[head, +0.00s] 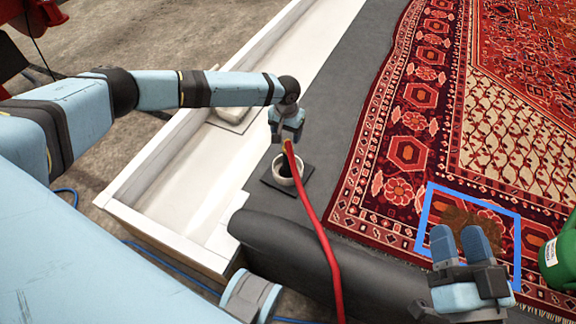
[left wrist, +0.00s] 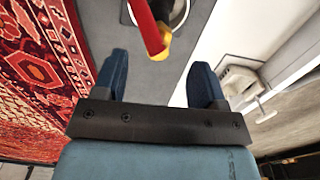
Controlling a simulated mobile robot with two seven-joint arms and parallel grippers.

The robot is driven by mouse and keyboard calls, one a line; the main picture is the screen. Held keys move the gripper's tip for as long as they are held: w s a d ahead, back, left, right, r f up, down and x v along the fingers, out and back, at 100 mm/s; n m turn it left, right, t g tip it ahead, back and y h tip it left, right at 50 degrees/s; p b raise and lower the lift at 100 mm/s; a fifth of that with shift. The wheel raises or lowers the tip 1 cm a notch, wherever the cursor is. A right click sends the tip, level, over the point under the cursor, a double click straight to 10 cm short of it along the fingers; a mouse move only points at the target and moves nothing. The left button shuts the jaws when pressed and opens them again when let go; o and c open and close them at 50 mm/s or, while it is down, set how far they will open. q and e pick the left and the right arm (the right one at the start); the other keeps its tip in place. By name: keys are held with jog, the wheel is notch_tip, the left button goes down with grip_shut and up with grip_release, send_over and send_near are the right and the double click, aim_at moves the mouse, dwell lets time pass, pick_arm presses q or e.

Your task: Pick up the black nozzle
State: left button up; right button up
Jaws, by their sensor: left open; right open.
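My left gripper (head: 287,134) is open, pointing down just above a white round holder (head: 276,172) on a dark square pad. In the left wrist view its two blue fingers (left wrist: 158,78) stand apart with nothing clamped between them. A dark piece (head: 285,169), apparently the black nozzle, shows inside the holder, below a red hose (head: 318,225). The hose's yellow end (left wrist: 160,55) shows just ahead of the fingers in the left wrist view, and most of the nozzle is hidden there. My right gripper (head: 460,238) is open and empty over the rug.
A red patterned rug (head: 400,150) covers the right side. Blue tape (head: 470,191) frames a brown stain on it. A green container (head: 560,255) stands at the right edge. A white-lined trough (head: 175,175) runs along the left. A dark grey roll (head: 300,250) lies in front.

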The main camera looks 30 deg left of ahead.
aim_at(287, 142)
pick_arm(q)
notch_tip(287, 142, down, 3)
jog(key=shift+r+b, duration=0.1)
jog(key=shift+b, duration=0.3)
jog(key=f+b, duration=0.2)
jog(key=f, duration=0.1)
jog(key=f+b, duration=0.1)
jog(key=shift+w+f, duration=0.25)
jog(key=shift+w, duration=0.15)
jog(key=shift+f, duration=0.3)
pick_arm(e)
notch_tip(287, 142, down, 7)
jog(key=g, duration=0.2)
jog(key=shift+a+r+n+g, duration=0.15)
jog(key=shift+a+n+g, duration=0.15)
jog(key=shift+n+g, duration=0.1)
pick_arm(q)
jog(key=c, duration=1)
